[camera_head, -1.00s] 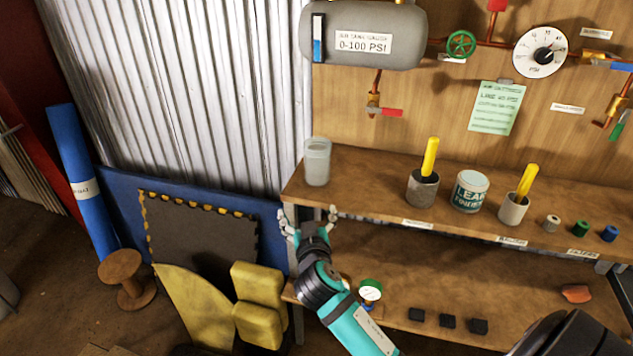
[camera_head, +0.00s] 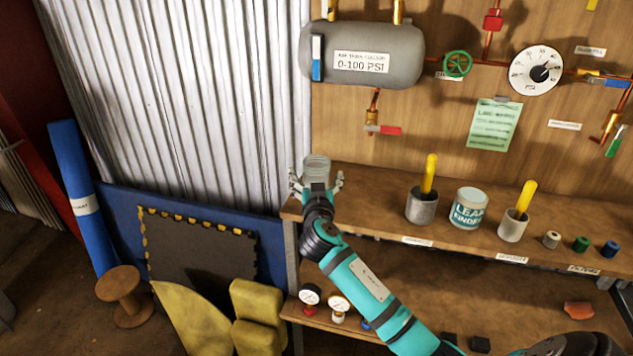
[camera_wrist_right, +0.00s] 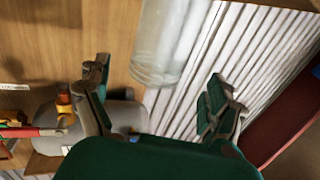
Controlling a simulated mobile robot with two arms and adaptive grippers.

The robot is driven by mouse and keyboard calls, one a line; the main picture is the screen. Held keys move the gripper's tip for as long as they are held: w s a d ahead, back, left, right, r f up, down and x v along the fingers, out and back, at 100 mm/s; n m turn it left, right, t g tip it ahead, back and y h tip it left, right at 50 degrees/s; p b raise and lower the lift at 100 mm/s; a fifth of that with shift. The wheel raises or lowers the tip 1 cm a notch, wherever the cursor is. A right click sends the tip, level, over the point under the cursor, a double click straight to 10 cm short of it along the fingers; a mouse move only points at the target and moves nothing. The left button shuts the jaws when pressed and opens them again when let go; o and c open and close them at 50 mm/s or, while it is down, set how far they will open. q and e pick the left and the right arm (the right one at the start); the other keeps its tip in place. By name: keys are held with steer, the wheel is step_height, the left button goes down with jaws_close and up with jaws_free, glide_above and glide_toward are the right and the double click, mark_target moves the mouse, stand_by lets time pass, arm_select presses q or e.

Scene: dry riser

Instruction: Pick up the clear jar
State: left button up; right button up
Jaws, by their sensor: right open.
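The clear jar (camera_head: 317,165) stands upright at the left end of the upper shelf in the head view; its lower part is hidden behind my right gripper. My right gripper (camera_head: 317,181) is open, with one finger on each side of the jar in the picture. In the right wrist view the jar (camera_wrist_right: 168,40) shows cut off by the top edge, beyond and between the spread fingers (camera_wrist_right: 158,75). A gap shows on both sides, and I see no contact. My left gripper is not in view.
On the upper shelf (camera_head: 385,192), right of the jar, stand a grey cup (camera_head: 421,207) with a yellow handle, a labelled tin (camera_head: 468,209) and another cup (camera_head: 513,226). A grey tank (camera_head: 362,54) and a red-handled valve (camera_head: 385,129) hang above. Small gauges (camera_head: 310,295) sit below.

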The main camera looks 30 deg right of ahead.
mark_target(316, 158)
steer(key=x, duration=0.3)
steer(key=p+x, duration=0.1)
steer(key=shift+w+d+r, duration=0.1)
steer(key=shift+d+r, duration=0.15)
steer(key=shift+r, duration=0.05)
steer(key=shift+w+d+f, duration=0.1)
steer(key=shift+w+d, duration=0.05)
steer(key=shift+w, duration=0.2)
steer(key=c, duration=1.7)
steer(key=shift+c, duration=0.2)
